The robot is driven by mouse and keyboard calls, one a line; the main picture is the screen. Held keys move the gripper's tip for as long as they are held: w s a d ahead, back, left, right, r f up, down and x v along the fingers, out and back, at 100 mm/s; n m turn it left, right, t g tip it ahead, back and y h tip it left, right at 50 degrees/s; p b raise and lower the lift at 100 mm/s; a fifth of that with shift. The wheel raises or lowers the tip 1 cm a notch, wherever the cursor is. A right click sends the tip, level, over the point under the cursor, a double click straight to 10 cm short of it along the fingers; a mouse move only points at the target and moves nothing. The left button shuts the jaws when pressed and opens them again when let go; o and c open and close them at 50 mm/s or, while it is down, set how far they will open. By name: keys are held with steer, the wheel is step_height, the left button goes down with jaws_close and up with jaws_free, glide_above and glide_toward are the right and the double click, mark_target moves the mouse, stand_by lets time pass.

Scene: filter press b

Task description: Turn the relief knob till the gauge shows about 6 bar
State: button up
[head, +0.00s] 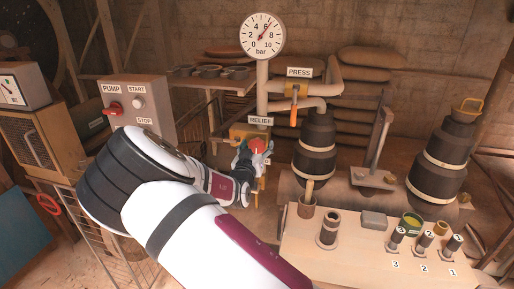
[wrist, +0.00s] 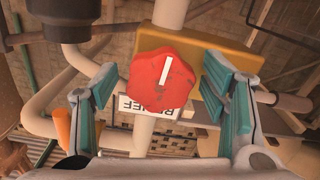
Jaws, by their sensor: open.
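The red relief knob (wrist: 145,92) sits in the middle of the wrist view, with a white mark tilted slightly right of upright. It shows small in the head view (head: 258,145), below the RELIEF label (head: 259,120). My gripper (wrist: 160,82) is open, with one finger on each side of the knob. Gaps show between the fingers and the knob, so it does not appear gripped. The round white gauge (head: 262,36) has a red needle pointing up and right, at about 6 bar.
A yellow block (wrist: 190,45) lies behind the knob. The PRESS valve with an orange handle (head: 293,116) is above right. The pump box (head: 137,105) stands left. A bench (head: 340,260) with numbered parts is at right.

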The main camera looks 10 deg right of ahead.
steer(key=v, duration=1.2)
steer(key=shift+f, duration=0.1)
